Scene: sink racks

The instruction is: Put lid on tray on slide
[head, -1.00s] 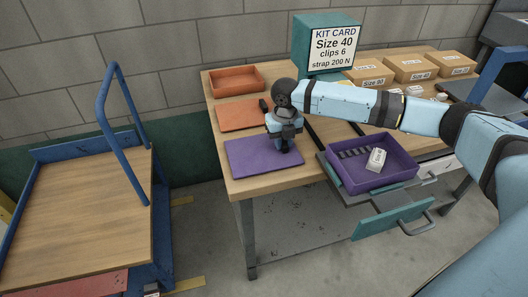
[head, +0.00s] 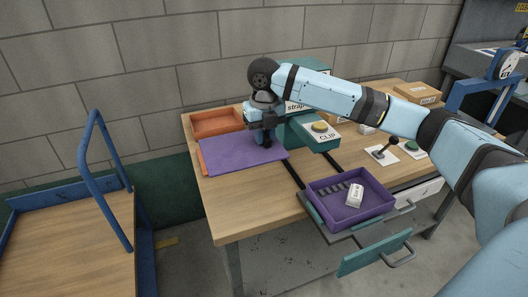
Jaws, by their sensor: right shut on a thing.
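The purple lid (head: 228,157) is a flat rectangular panel at the left of the workbench. My right gripper (head: 266,143) is shut on its right part, with the arm reaching over from the right. The lid appears to be above the bench and covers most of an orange lid (head: 202,162). The purple tray (head: 385,212) sits open on the slide (head: 293,174) at the bench's front edge. Inside it are a row of dark clips (head: 334,192) and a small white labelled box (head: 355,196). My left gripper is out of view.
An orange tray (head: 216,122) stands at the back left of the workbench (head: 238,209). A teal dispenser marked CLIP (head: 322,140) stands behind the slide. A teal panel with a handle (head: 375,252) juts out below the tray. A blue cart (head: 110,190) stands left.

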